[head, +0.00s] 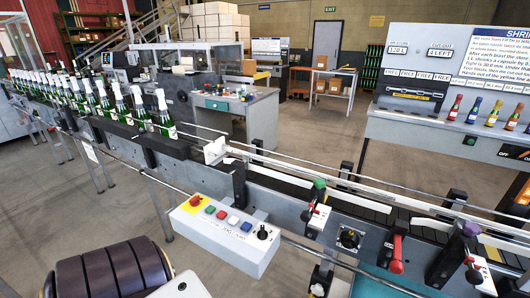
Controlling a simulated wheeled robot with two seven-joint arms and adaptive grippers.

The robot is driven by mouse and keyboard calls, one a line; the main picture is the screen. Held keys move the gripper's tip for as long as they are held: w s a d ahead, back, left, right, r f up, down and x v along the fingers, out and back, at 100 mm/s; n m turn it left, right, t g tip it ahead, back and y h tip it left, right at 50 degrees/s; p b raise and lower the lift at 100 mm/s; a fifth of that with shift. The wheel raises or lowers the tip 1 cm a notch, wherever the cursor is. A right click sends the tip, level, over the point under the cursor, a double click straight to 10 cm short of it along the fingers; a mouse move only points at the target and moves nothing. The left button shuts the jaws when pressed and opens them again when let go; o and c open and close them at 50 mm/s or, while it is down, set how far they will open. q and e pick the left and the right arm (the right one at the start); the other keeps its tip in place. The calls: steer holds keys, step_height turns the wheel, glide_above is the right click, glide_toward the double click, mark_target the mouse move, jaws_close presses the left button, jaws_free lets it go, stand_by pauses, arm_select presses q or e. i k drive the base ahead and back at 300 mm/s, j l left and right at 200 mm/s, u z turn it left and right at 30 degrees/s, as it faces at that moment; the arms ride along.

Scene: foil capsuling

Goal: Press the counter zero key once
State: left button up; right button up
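A light grey control box (225,240) is fixed along the near side of the conveyor, at lower centre in the head view. Neither of my grippers is in view, and nothing covers the keys.
The conveyor (290,187) crosses from upper left to lower right, with upright bottles (165,115) queued at left. Clamp handles, including a red lever (397,253), stand right of the box. A sign panel (440,65) stands behind. The air above the box is clear.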

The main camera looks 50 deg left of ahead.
mark_target(246, 226)
steer(key=u, duration=1.9)
